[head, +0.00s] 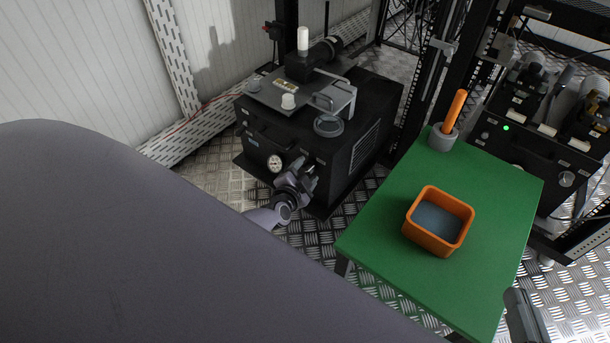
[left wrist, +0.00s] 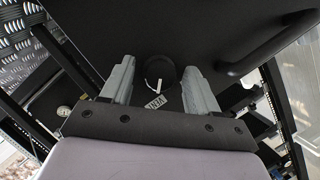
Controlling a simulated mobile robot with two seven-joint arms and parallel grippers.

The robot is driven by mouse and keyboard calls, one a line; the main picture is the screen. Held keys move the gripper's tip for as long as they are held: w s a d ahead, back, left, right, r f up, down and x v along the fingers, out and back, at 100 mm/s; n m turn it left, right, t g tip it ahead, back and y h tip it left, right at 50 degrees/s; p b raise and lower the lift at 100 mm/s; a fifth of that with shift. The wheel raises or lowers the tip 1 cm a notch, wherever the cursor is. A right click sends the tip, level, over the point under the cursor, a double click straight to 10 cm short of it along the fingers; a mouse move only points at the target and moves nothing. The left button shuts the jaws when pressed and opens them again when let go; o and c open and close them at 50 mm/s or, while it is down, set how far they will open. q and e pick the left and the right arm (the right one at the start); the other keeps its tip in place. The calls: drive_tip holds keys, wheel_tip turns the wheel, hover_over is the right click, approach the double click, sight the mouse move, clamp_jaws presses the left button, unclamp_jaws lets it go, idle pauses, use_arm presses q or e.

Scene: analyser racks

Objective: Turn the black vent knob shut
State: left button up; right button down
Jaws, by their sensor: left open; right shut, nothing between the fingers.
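The black vent knob (left wrist: 160,73) shows in the left wrist view on a dark panel. It is round, with a white pointer line that runs down and slightly left toward the VENT label (left wrist: 155,102). My left gripper (left wrist: 159,64) is open, with one finger on each side of the knob in the picture; I cannot tell whether they touch it. In the head view my left gripper (head: 306,175) is at the front of the black pump unit (head: 262,135) and hides the knob there. My right gripper (head: 524,312) is at the lower right edge, shut and empty.
A gauge (head: 275,163) sits left of my left gripper on the unit's front. A handle bar (left wrist: 275,50) stands out from the panel at right. A green table (head: 385,235) carries an orange bin (head: 430,240). A dark rack (head: 515,150) stands at right.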

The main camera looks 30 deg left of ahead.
use_arm(q)
drive_tip(key=c, duration=1)
drive_tip(key=shift+c, duration=0.2)
